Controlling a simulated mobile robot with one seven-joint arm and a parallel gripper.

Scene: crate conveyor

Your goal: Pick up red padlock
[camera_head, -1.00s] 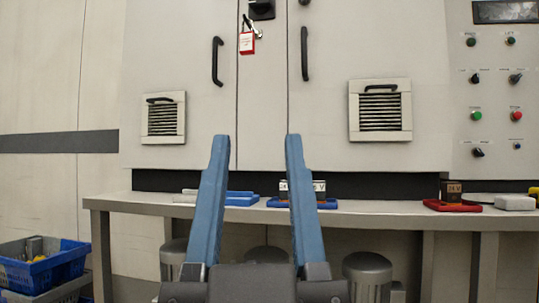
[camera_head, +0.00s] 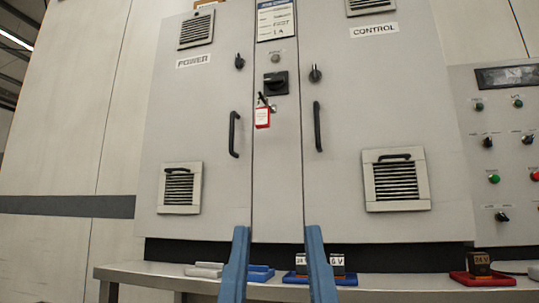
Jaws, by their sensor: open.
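The red padlock (camera_head: 262,117) with a white label hangs from the hasp below the black switch (camera_head: 275,83) on the middle strip of the grey cabinet (camera_head: 345,205). It hangs upright. My gripper (camera_head: 275,232) is in the lower middle of the view with its two blue fingers spread apart and nothing between them. The fingertips show well below the padlock in the picture, and they do not touch it. The lower part of my gripper is out of view.
A bench (camera_head: 390,294) runs below the cabinet. It bears blue trays, dark 24 V and 6 V blocks, and a red tray (camera_head: 482,279) with a 24 V block (camera_head: 479,262). Black door handles (camera_head: 234,134) flank the padlock. A control panel (camera_head: 505,165) stands at the right.

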